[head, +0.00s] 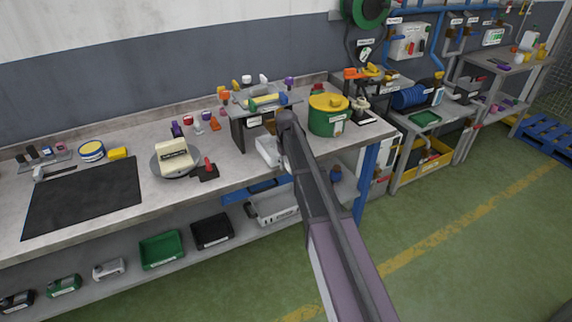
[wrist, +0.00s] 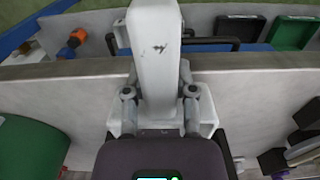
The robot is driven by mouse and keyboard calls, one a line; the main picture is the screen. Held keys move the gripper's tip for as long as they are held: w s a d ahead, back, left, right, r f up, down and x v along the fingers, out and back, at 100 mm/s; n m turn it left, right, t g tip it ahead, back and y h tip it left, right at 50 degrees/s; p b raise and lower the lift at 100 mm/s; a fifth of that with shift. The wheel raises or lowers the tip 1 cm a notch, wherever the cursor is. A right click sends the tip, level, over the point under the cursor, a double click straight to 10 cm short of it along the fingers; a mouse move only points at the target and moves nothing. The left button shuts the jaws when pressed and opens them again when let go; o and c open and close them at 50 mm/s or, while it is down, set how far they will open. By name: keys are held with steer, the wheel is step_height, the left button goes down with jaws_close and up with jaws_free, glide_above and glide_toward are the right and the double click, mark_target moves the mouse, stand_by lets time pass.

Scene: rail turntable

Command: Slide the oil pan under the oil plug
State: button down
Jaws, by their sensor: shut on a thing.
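The white oil pan (head: 267,150) sits on the bench at the front of the dark stand (head: 238,134), partly behind my arm in the head view. In the wrist view, a pale part of the pan (wrist: 158,45) lies between the fingers of my gripper (wrist: 158,82). My gripper is shut on it; in the head view my arm hides the fingers. The stand's raised top carries small coloured parts and labels. I cannot make out the oil plug, and my arm hides the stand's right side.
A green drum with a yellow lid (head: 328,115) stands close right of the stand. A scale (head: 176,160) and a red-handled item (head: 208,171) are to the left. The bench's front edge (wrist: 265,61) is close. A black mat (head: 84,195) lies far left.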

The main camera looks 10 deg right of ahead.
steer(key=shift+f+b, duration=0.45)
stand_by(0.4)
steer(key=shift+c, duration=1.8)
jaws_free()
steer(key=shift+r, duration=0.25)
steer(key=shift+r+p, duration=0.4)
steer(key=shift+p, duration=0.3)
steer(key=s+d+r+p, duration=0.1)
steer(key=s+d, duration=0.1)
steer(key=s, duration=0.6)
steer(key=s+d+r+p, duration=0.2)
steer(key=s+d, duration=0.1)
steer(key=s, duration=0.5)
steer(key=shift+d, duration=0.15)
steer(key=shift+s+r, duration=0.1)
steer(key=shift+s, duration=0.05)
steer(key=s+a+m, duration=0.2)
steer(key=s+m, duration=0.1)
steer(key=s, duration=1)
steer(key=shift+s+m, duration=0.2)
steer(key=shift+m, duration=0.1)
